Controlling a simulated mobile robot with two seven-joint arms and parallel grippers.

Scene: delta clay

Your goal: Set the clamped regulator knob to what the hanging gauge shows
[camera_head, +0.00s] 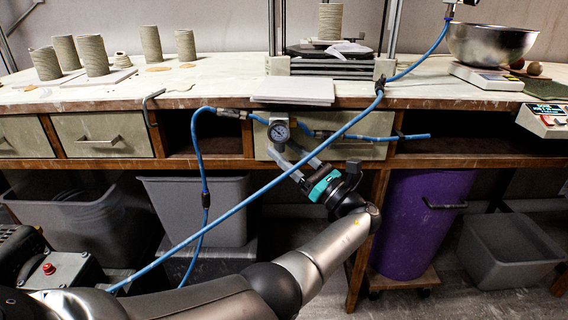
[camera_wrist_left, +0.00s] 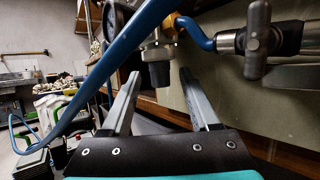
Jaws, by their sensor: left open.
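The hanging gauge (camera_head: 279,132) has a round white face in a dark rim and hangs below the bench edge. Its needle is too small to read. In the left wrist view its rim (camera_wrist_left: 115,20) is partly hidden behind a blue hose. The dark regulator knob (camera_wrist_left: 157,70) sits under the regulator body, just ahead of my fingertips and roughly between them. I cannot tell whether either finger touches it. My left gripper (camera_head: 283,150) is open below the gauge and reaches up from the lower right; it also shows in the left wrist view (camera_wrist_left: 160,76). My right gripper is not in view.
A blue hose (camera_head: 290,168) crosses diagonally in front of the bench, close to my left wrist. A dark T-handled valve (camera_wrist_left: 258,38) is right of the knob. Drawer fronts (camera_head: 103,134) lie behind. A grey bin (camera_head: 199,205) and purple bin (camera_head: 420,215) stand below.

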